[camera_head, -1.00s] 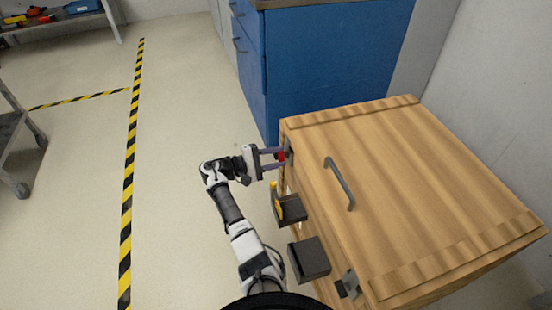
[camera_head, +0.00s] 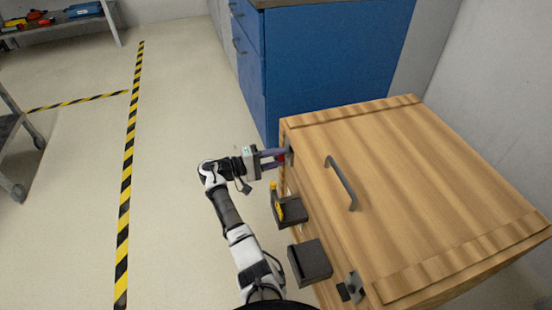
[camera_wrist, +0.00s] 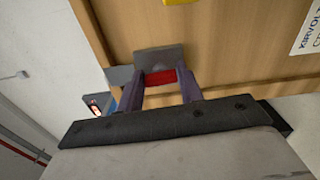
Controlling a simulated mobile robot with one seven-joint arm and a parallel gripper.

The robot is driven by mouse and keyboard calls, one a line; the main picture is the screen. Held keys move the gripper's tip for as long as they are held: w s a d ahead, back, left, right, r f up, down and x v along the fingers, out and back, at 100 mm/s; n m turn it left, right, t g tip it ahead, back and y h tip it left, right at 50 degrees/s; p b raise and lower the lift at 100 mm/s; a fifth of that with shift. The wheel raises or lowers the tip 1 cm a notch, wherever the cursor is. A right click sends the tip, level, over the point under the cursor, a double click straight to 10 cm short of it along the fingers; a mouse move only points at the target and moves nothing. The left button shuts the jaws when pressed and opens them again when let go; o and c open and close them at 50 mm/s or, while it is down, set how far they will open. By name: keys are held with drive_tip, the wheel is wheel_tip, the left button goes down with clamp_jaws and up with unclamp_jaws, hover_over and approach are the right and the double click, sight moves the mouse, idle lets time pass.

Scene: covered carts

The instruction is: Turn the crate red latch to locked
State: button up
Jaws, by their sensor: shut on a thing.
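The wooden crate (camera_head: 400,180) stands at the right in the head view, with a dark handle (camera_head: 340,183) on its lid. The red latch (camera_wrist: 160,78) is on the crate's side face in the wrist view, in front of a grey metal plate (camera_wrist: 158,56). My gripper (camera_head: 281,158) reaches the crate's far left corner. Its two purple fingers (camera_wrist: 168,88) are shut on the red latch, one on each side. The latch shows only as a small red patch between the fingers in the head view. I cannot tell its exact setting.
Two dark boxes, one with a yellow item (camera_head: 279,206), and the other (camera_head: 310,262) nearer, project from the crate's side. Another metal fitting (camera_head: 353,287) is at the near corner. A blue cabinet (camera_head: 325,70) stands behind.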

drive_tip(key=o, duration=1)
drive_tip(key=v, duration=1.4)
drive_tip(key=shift+p, duration=0.35)
drive_tip(key=shift+d, duration=0.1)
